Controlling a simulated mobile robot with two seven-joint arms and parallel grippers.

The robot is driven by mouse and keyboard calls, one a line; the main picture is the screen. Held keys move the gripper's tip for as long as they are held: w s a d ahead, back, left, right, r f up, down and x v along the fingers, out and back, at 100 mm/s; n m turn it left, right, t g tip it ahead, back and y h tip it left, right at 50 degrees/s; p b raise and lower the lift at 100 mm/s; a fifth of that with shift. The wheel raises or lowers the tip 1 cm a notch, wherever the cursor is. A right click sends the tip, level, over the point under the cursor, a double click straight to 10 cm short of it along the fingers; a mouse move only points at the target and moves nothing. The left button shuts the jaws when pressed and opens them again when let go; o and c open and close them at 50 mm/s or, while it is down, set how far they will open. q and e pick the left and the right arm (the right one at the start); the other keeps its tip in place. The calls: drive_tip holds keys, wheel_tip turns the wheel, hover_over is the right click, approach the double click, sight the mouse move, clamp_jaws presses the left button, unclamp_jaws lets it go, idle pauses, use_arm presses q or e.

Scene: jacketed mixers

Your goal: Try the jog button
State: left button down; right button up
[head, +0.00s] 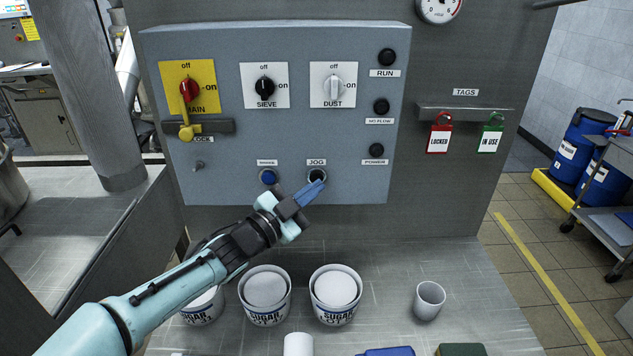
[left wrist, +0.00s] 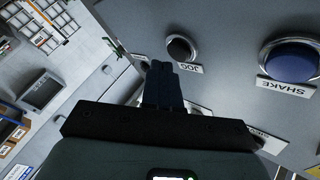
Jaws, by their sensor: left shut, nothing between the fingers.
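The jog button (head: 317,174) is a dark round button in a metal ring, low on the grey control panel (head: 230,130), with a JOG label above it. It also shows in the left wrist view (left wrist: 181,48), upside down, with its dark face uncovered. My left gripper (head: 318,184) is shut and empty, its blue fingertips just in front of the button's lower edge in the head view. In the left wrist view the closed fingers (left wrist: 162,68) point at the panel beside the button and its label. I cannot tell whether they touch anything. My right gripper is out of view.
The blue shake button (head: 268,176) sits left of jog. Above are the red main switch (head: 189,88), sieve knob (head: 265,86) and dust knob (head: 333,87). The power lamp (head: 376,150) looks dark. Sugar tubs (head: 335,300) and a cup (head: 429,299) stand on the bench below.

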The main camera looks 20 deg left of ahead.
use_arm(q)
drive_tip(key=shift+s, duration=0.1)
drive_tip(key=s+b, duration=0.1)
drive_tip(key=s, duration=0.1)
drive_tip(key=s+d+b, duration=0.1)
drive_tip(key=s+b, duration=0.1)
drive_tip(key=shift+s+d, duration=0.2)
drive_tip(key=shift+s, duration=0.15)
drive_tip(key=shift+r, duration=0.1)
idle(0.3)
